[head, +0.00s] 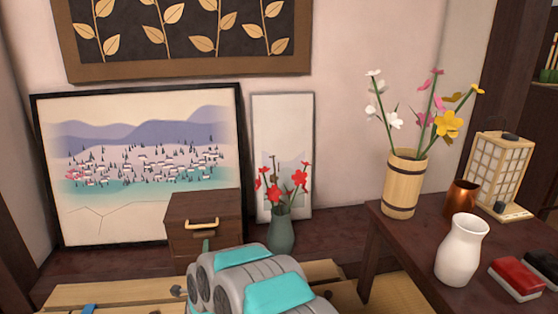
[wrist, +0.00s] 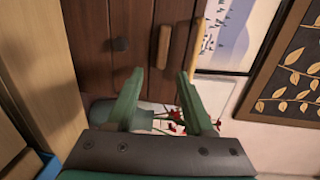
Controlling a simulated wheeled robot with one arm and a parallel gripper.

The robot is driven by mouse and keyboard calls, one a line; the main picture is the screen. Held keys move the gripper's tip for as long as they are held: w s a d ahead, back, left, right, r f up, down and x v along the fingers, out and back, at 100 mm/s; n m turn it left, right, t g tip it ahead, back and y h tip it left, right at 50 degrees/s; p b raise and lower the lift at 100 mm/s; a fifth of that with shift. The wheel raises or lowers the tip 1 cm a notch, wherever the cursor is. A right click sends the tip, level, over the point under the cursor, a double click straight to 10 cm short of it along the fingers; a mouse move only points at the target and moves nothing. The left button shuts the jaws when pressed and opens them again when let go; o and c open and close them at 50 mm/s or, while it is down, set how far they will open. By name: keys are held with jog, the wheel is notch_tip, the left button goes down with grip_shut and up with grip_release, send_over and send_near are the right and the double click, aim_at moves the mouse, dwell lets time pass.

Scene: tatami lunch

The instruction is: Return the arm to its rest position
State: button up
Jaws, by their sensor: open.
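My arm (head: 260,283), grey with teal panels, shows at the bottom middle of the head view, in front of a small dark wooden cabinet. My gripper (wrist: 159,74) shows in the wrist view with its two green fingers spread apart and nothing between them. The wrist view is turned on its side. Beyond the fingers are dark wooden drawer fronts (wrist: 132,20) with a round knob and a bar handle. A vase with red flowers (wrist: 172,122) shows partly behind the fingers. In the head view the gripper's fingers are not clearly visible.
The small cabinet (head: 203,222) with a brass handle stands beside a grey-green vase (head: 281,232) of red flowers. A framed landscape (head: 140,150) leans on the wall behind. On the right, a dark table (head: 410,250) holds a wooden flower bucket (head: 405,185), copper cup (head: 462,199), white bottle (head: 461,250) and lantern (head: 497,170).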

jog(key=s+d+r+n+g, duration=0.5)
jog(key=s+d, duration=0.3)
jog(key=d, duration=0.2)
jog(key=s+d+r+n+g, duration=0.4)
jog(key=s+d+n+g, duration=0.25)
jog(key=d, duration=0.45)
jog(key=s+d+r+n+g+h, duration=0.1)
jog(key=s+d+g, duration=0.1)
jog(key=s+d, duration=0.7)
jog(key=s+d+r+n+g+h, duration=0.15)
jog(key=s+d, duration=0.35)
jog(key=s, duration=0.8)
jog(key=s+d+r+n+g+h, duration=0.1)
jog(key=s+d+g+h, duration=0.15)
jog(key=s+d, duration=0.6)
notch_tip(320, 180, up, 14)
jog(key=s+a+p, duration=0.1)
jog(key=s+p, duration=0.1)
jog(key=p, duration=1.2)
jog(key=shift+s+g+y, duration=0.15)
jog(key=shift+g+y, duration=0.15)
jog(key=shift+g, duration=0.05)
jog(key=shift+o, duration=0.3)
jog(key=shift+a+f, duration=0.1)
jog(key=shift+f, duration=0.05)
